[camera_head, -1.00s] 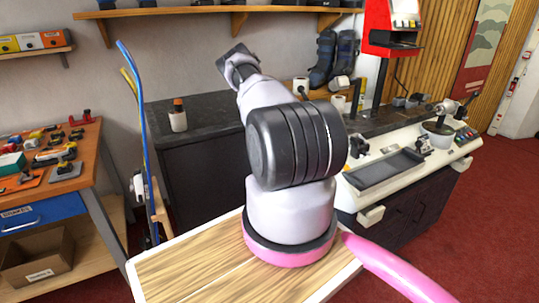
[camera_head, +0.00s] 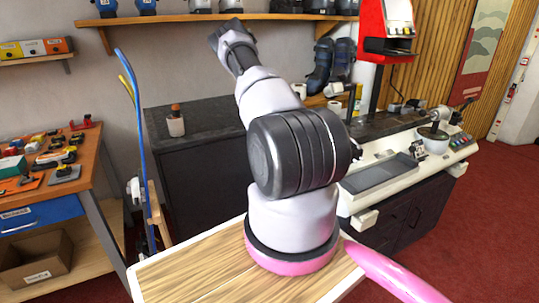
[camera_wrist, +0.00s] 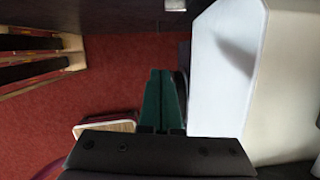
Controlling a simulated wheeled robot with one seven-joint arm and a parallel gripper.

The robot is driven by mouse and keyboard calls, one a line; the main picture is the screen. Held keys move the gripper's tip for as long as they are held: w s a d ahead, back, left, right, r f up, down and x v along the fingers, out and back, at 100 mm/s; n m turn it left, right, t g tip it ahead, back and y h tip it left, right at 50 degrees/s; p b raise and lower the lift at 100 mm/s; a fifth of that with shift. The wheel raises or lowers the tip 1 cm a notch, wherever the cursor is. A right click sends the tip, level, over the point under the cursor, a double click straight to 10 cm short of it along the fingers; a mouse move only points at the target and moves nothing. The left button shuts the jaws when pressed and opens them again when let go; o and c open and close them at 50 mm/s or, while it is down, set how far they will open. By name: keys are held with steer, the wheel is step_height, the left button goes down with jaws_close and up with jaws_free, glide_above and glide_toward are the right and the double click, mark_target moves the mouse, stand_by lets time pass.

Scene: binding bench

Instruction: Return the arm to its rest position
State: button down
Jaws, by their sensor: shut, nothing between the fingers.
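My arm rises from its pink-ringed base in the middle of the head view, bent upward and leaning away to the left. Its far dark end shows at the upper left, in front of the wall below the shelf. I cannot make out the fingers in that view. In the wrist view my gripper (camera_wrist: 162,100) shows as two green fingers side by side, shut with nothing between them. They point over red carpet, and a pale, white-sided block stands close on their right.
A wall shelf (camera_head: 180,20) runs above. A white machine bench (camera_head: 365,205) is at right, a wooden tool bench (camera_head: 85,165) at left. Red carpet (camera_head: 490,220) lies open at right.

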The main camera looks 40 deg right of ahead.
steer(key=w+a+r+m+t+h, duration=0.1)
steer(key=w+r+m+t, duration=0.15)
steer(key=r, duration=0.55)
steer(key=w+a+r+m+t+h, duration=0.1)
steer(key=w+r+m, duration=0.25)
steer(key=r, duration=0.45)
steer(key=w+a+r+m+t+h, duration=0.1)
steer(key=w+r+m+t, duration=0.15)
steer(key=r, duration=0.55)
steer(key=s+a+r+m+h, duration=0.1)
steer(key=s+a+r+m, duration=0.2)
steer(key=r+m, duration=0.35)
steer(key=s+a+r+m, duration=0.2)
steer(key=a+r+m, duration=0.15)
steer(key=r, duration=0.65)
steer(key=s+a+r+m+y, duration=0.1)
steer(key=s+a+r+m, duration=0.45)
steer(key=s+a, duration=0.2)
steer(key=s+a+r+m, duration=0.4)
steer(key=s+a+m, duration=0.2)
steer(key=s, duration=0.2)
steer(key=s+a+m+g+y, duration=0.1)
steer(key=s+a+m+y, duration=0.4)
steer(key=s+a, duration=1.4)
steer(key=shift+s+m+g+y, duration=0.4)
steer(key=shift+s+m, duration=0.75)
steer(key=shift+m, duration=0.05)
